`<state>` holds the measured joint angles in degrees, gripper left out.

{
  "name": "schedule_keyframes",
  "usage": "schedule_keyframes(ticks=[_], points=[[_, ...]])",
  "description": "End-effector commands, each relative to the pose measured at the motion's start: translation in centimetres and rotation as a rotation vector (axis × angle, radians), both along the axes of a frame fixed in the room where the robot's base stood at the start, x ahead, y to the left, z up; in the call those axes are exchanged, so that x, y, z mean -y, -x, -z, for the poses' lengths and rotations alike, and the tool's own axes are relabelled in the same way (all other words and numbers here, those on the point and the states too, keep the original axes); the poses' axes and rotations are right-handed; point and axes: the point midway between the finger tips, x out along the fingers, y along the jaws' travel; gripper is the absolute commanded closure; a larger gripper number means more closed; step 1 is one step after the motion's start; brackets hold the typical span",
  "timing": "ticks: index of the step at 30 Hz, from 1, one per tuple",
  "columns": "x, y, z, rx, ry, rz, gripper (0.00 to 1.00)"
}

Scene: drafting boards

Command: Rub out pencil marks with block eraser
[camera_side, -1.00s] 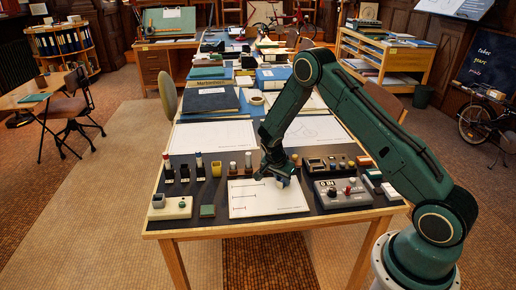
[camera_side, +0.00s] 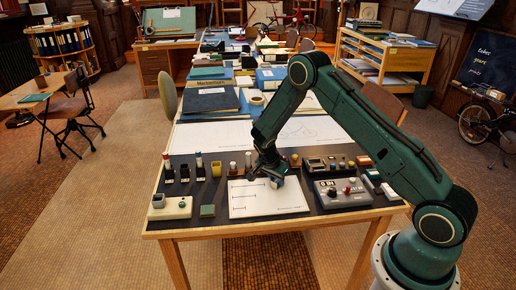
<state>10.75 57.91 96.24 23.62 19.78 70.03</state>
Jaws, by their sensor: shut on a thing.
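A white sheet (camera_side: 262,206) lies on the dark top of the near table, with a few short dark and reddish marks (camera_side: 243,196) on its left half. My gripper (camera_side: 275,180) is low over the sheet's upper right part, right of the marks. It is shut on a small block, which I take to be the block eraser (camera_side: 277,183); it shows whitish and blue and is partly hidden by the fingers. I cannot tell whether the block touches the paper.
A grey box with knobs (camera_side: 342,193) stands right of the sheet. A cream device (camera_side: 170,207) and a green block (camera_side: 207,211) are to its left. Several small upright items, among them a yellow cup (camera_side: 216,169), line its back. Large drawing sheets (camera_side: 213,135) lie behind.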

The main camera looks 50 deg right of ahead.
Motion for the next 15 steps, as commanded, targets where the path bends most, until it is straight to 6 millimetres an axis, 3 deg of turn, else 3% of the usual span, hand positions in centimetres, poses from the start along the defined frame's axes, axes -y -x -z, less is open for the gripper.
schedule_keyframes(ticks=[15], points=[[0.34,0.52,0.17,-0.003,-0.004,-0.003,0.93]])
